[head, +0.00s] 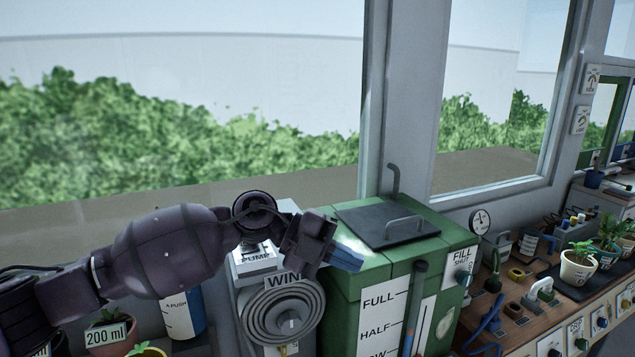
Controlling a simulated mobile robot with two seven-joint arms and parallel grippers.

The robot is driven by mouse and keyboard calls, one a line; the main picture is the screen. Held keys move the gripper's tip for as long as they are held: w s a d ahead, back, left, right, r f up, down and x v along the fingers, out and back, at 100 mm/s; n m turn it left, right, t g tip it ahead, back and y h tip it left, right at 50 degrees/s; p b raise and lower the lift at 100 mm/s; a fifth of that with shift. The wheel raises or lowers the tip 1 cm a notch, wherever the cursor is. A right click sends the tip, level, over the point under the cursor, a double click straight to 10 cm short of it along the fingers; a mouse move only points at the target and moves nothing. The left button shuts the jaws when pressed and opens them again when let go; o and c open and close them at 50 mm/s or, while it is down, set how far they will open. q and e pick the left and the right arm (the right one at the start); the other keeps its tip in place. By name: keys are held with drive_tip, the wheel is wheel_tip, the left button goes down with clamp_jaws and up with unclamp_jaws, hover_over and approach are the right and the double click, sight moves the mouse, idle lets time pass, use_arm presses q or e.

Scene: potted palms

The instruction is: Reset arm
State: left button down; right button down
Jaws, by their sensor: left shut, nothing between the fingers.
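My left arm comes in from the left in the head view. Its gripper (347,258) is shut and empty, with the blue fingertips close together. It hovers in front of the top of a green tank (340,275), near the tank's left edge; I cannot tell whether it touches. Part of the pump unit (257,257) is hidden behind my wrist. My right gripper is not in view.
The tank has a dark lid (372,226) with a handle. A grey coiled hose (281,313) hangs below the gripper. Potted plants stand at lower left, including a pot marked 200 ml (106,338). A cluttered wooden bench (520,325) with a white plant pot (577,270) lies right.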

use_arm(q)
drive_tip(key=s+a+f+n+t+y, duration=0.2)
drive_tip(key=a+f+n+t+y, duration=0.45)
drive_tip(key=a+n+t, duration=0.6)
drive_tip(key=s+a+f+n+t+y, duration=0.2)
drive_tip(key=a+f+n+t+y, duration=0.45)
drive_tip(key=n, duration=1.05)
drive_tip(key=s+a+f+n+g+y, duration=0.15)
drive_tip(key=s+a+f+g, duration=0.3)
drive_tip(key=s, duration=0.45)
drive_tip(key=s+a+f+n+g, duration=0.2)
drive_tip(key=s+a+f+g, duration=0.2)
drive_tip(key=s+f, duration=0.3)
drive_tip(key=s+a+f+n+g, duration=0.1)
drive_tip(key=s+a+f+g, duration=0.35)
drive_tip(key=s, duration=0.55)
drive_tip(key=w+f+t, duration=0.7)
drive_tip(key=f+t, duration=0.1)
drive_tip(key=f, duration=0.2)
drive_tip(key=shift+w+a+m+h, duration=0.15)
drive_tip(key=shift+w+m+h, duration=0.15)
drive_tip(key=shift+w+h, duration=0.05)
